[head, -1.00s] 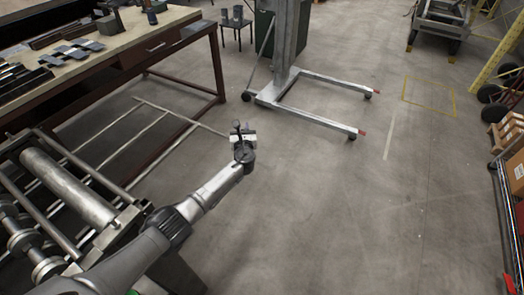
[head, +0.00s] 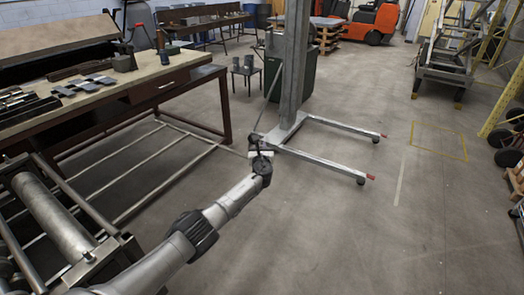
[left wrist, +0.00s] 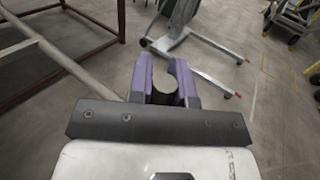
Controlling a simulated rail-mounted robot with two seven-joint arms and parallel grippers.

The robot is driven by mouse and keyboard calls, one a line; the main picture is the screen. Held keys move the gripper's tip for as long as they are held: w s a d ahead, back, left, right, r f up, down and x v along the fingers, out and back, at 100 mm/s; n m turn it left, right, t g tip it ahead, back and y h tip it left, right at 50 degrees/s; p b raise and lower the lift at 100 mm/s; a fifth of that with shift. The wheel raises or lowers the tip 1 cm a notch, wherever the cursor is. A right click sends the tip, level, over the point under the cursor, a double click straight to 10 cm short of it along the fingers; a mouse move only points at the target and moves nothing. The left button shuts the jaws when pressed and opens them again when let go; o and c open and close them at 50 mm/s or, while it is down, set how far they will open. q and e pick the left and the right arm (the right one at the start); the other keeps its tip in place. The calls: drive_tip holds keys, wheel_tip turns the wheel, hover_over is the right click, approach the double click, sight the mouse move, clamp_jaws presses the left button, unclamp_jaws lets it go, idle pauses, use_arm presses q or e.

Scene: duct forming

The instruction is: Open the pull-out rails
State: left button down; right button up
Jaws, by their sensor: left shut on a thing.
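The pull-out rails (head: 137,163) are long thin metal bars. They extend from the roller machine (head: 52,215) at the left, low over the floor, to a crossbar (head: 200,134) at their far end. My left gripper (head: 261,157) is at the right end of this crossbar. In the left wrist view, its purple fingers (left wrist: 168,88) are shut around a dark round piece, and a pale bar (left wrist: 75,68) runs in from the upper left. The exact contact is partly hidden by the gripper body. My right gripper is not in view.
A workbench (head: 125,85) with metal parts stands behind the rails. A lifting stand (head: 294,70) has its forked legs (head: 325,160) on the floor just beyond my left gripper. An orange forklift (head: 376,20) is far back.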

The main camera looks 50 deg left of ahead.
use_arm(q)
drive_tip(key=shift+f, duration=0.25)
drive_tip(key=c, duration=1.4)
unclamp_jaws()
drive_tip(key=o, duration=0.3)
drive_tip(key=shift+w+r, duration=0.25)
drive_tip(key=shift+o, duration=0.2)
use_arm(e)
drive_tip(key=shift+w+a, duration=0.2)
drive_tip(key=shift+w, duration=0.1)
use_arm(q)
drive_tip(key=shift+s, duration=0.1)
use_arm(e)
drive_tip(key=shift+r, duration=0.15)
use_arm(q)
drive_tip(key=p+v, duration=0.6)
drive_tip(key=v, duration=0.7)
drive_tip(key=shift+s+d+p, duration=0.2)
drive_tip(key=shift+s+p, duration=0.1)
drive_tip(key=shift+p, duration=0.1)
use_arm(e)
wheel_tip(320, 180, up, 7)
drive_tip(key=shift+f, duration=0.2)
